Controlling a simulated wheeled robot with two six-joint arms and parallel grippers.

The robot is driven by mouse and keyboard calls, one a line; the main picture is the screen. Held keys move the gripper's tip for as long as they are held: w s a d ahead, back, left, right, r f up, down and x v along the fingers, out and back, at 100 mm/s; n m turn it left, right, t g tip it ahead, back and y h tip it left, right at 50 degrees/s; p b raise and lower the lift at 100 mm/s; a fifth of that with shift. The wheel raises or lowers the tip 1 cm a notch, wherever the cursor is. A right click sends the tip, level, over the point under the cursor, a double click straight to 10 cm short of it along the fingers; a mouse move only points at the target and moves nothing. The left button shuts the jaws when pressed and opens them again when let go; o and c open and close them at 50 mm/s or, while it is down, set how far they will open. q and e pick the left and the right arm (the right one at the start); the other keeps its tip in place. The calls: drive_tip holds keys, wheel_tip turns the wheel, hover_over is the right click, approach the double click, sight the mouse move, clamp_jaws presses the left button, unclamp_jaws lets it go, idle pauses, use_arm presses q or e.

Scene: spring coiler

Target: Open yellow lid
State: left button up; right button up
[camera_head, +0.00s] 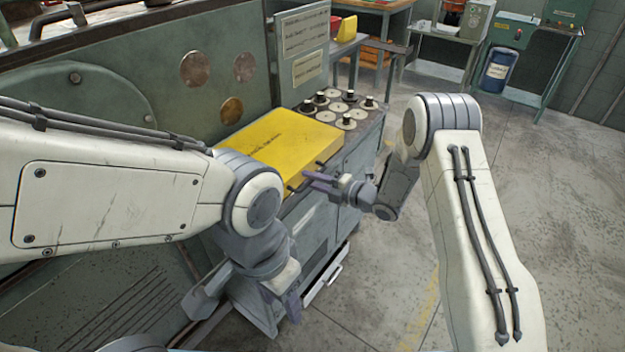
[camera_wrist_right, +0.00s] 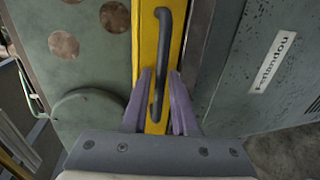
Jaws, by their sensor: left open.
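The yellow lid (camera_head: 280,143) lies flat and closed on top of the green machine cabinet. A dark bar handle (camera_wrist_right: 158,62) runs along its front side. In the head view, my right gripper (camera_head: 308,178), with purple fingers, is at this handle. In the right wrist view, the fingers (camera_wrist_right: 162,78) stand on either side of the handle, with yellow showing between the handle and the right finger. Whether they touch the handle is not clear. My left gripper (camera_head: 246,304) hangs low in front of the cabinet, open and apart from the lid.
Round discs and black knobs (camera_head: 340,108) sit on the cabinet top just right of the lid. The green machine back panel (camera_head: 150,75) rises behind. Workbenches and a blue drum (camera_head: 497,70) stand at the back right. The floor (camera_head: 560,200) at right is clear.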

clamp_jaws()
idle(1.3)
